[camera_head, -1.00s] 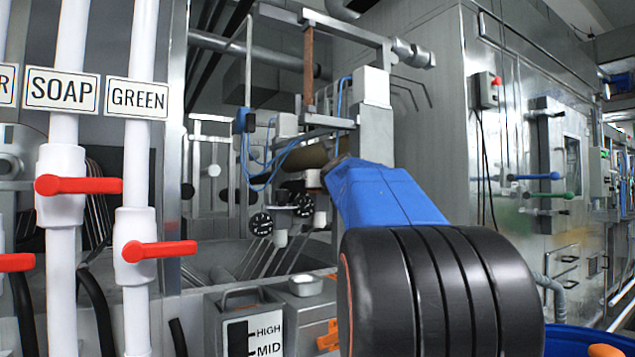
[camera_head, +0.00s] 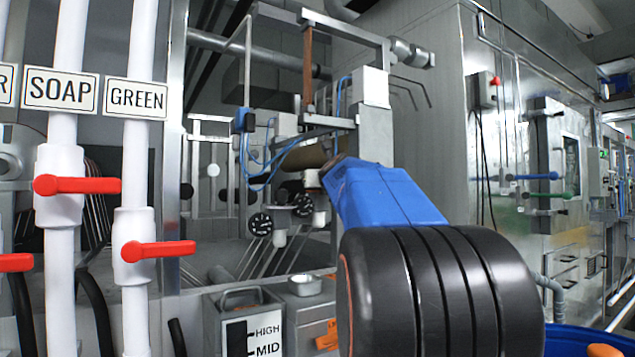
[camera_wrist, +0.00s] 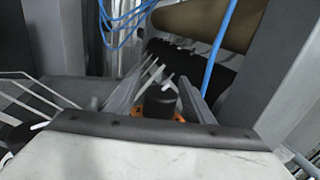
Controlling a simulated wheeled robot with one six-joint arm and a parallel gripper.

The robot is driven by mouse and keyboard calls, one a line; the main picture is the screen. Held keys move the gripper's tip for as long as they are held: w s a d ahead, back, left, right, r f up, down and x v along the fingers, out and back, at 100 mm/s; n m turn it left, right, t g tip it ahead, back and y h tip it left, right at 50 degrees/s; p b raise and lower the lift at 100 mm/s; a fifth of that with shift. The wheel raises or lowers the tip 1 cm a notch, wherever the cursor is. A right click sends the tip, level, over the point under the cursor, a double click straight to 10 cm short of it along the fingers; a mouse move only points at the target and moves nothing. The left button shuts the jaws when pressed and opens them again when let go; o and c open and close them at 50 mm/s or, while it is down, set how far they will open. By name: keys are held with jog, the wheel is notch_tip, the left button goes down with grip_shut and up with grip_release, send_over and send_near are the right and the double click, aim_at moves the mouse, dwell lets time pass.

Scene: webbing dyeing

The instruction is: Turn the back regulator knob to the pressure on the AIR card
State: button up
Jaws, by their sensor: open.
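In the head view two regulators with round black gauges stand beyond my arm, a left gauge (camera_head: 260,224) and a right gauge (camera_head: 303,205). The right regulator's pale body (camera_head: 319,217) is close below my wrist. In the wrist view my gripper (camera_wrist: 163,90) is open, with its grey fingers apart. A dark cylinder (camera_wrist: 160,103), likely a regulator knob, stands between them, with orange around its base. I cannot tell whether the fingers touch it or which regulator it belongs to. No AIR card can be made out, and the gauge readings are too small.
Blue hoses (camera_head: 264,160) hang near the regulators; a blue hose (camera_wrist: 222,50) also crosses the wrist view. A brown roller (camera_head: 305,158) lies just behind. White pipes with red valve handles (camera_head: 160,250) stand left. A HIGH/MID level box (camera_head: 222,325) sits below.

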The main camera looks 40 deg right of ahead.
jog(key=v, duration=1.7)
jog(key=shift+s, duration=0.2)
